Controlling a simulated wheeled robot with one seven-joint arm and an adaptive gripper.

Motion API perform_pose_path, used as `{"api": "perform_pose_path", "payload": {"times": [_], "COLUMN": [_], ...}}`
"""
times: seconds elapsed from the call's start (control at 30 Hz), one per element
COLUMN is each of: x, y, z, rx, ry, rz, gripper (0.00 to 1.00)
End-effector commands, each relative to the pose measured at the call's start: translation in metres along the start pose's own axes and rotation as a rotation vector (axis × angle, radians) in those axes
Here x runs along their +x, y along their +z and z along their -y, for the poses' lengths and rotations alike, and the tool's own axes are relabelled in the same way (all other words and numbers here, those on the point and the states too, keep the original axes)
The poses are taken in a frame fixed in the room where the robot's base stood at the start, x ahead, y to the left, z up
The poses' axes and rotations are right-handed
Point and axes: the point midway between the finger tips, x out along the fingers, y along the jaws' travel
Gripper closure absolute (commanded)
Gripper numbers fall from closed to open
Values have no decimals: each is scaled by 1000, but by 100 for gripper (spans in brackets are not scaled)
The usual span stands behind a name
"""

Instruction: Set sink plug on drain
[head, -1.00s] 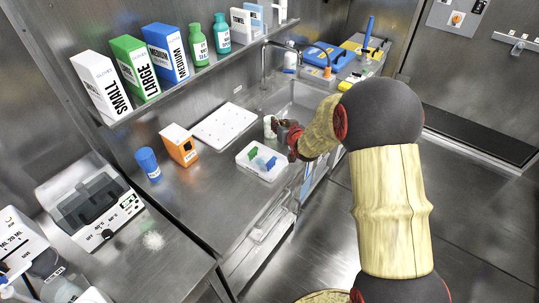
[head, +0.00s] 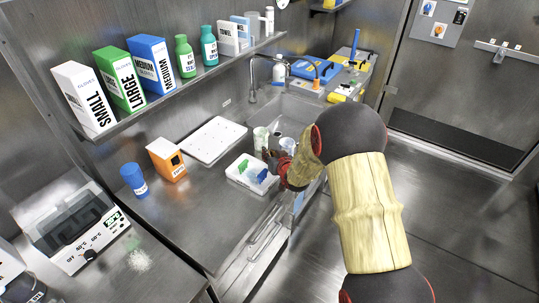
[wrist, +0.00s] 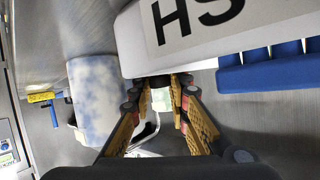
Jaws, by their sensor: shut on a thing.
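My gripper (head: 270,158) is by the front edge of the counter, just right of the white tray, beside the sink (head: 292,108). In the wrist view my gripper (wrist: 160,88) has its fingertips closed on a small pale thing (wrist: 160,100). Most of that thing is hidden, and I cannot tell whether it is the sink plug. A pale green cylinder (head: 261,137) stands close behind the gripper. A white and blue cylinder (head: 288,145) is right of it, partly behind my arm. I cannot make out the drain.
The white tray (head: 238,172) holds blue and green pieces. The faucet (head: 252,75) rises behind the sink. A box lettered "HS" (wrist: 235,28) looms close in the wrist view.

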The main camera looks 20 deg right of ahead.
Motion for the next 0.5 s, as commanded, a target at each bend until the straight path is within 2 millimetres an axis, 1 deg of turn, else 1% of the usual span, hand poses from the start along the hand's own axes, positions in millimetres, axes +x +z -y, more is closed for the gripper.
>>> {"api": "perform_pose_path", "payload": {"times": [0.13,0.17,0.27,0.3,0.5], "x": [1,1,1,1,1], "y": [3,3,3,3,2], "z": [0,0,0,0,0], "rx": [0,0,0,0,0], "ry": [0,0,0,0,0], "rz": [0,1,1,1,1], "gripper": [100,82,76,75,75]}}
